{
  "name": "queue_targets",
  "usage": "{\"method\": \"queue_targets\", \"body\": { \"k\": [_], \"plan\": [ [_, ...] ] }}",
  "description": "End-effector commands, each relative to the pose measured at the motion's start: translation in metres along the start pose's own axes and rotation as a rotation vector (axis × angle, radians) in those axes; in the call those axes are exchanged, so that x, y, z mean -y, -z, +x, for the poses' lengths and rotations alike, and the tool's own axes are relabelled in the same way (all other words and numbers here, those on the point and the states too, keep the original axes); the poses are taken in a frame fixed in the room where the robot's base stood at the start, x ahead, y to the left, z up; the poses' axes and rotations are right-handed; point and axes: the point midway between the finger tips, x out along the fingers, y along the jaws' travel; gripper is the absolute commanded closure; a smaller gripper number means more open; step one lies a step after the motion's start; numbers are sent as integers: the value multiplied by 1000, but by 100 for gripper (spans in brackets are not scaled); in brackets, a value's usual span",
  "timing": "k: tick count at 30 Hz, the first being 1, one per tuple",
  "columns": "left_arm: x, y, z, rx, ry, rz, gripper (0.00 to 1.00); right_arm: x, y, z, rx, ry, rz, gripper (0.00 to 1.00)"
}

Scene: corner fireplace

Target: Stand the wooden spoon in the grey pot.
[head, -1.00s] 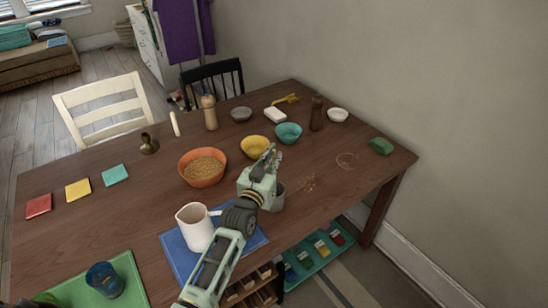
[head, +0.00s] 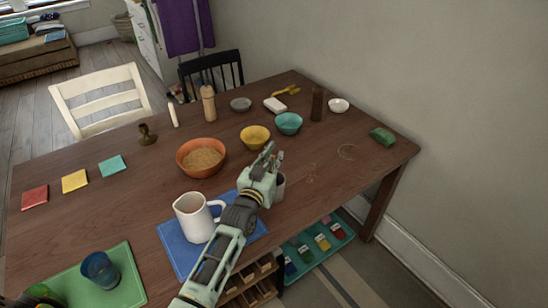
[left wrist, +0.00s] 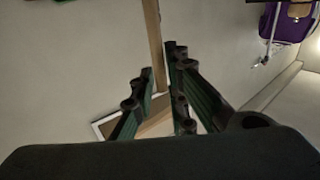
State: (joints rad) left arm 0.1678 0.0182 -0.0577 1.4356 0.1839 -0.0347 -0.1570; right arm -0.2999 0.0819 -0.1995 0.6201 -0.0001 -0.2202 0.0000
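My left gripper (head: 270,157) is over the near right part of the table, its fingers pointing up and away. In the left wrist view (left wrist: 158,85) its two fingers stand apart with a gap between them. The grey pot (head: 280,188) is just behind and right of this gripper, which hides most of it. I cannot make out the wooden spoon in the head view. A long wooden strip (left wrist: 154,40) runs behind the finger gap in the left wrist view; I cannot tell whether it is the spoon or part of the room. My right gripper is not in view.
A white pitcher (head: 195,218) stands on a blue mat (head: 176,243) left of the gripper. An orange bowl (head: 181,164), yellow bowl (head: 255,138) and teal bowl (head: 289,124) lie beyond. A green sponge (head: 382,135) is at the right; the table between is mostly clear.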

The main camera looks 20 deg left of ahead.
Motion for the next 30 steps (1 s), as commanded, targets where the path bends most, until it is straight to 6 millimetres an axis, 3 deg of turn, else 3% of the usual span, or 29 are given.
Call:
{"method": "queue_targets", "body": {
  "k": [4, 16, 30],
  "plan": [
    [0, 0, 0, 0, 0, 0, 71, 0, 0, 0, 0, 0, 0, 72],
    [0, -2, -8, 2, 0, 0, 71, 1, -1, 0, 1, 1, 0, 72],
    [0, -1, -98, 2, 0, 2, 71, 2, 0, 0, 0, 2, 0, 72]
  ]
}}
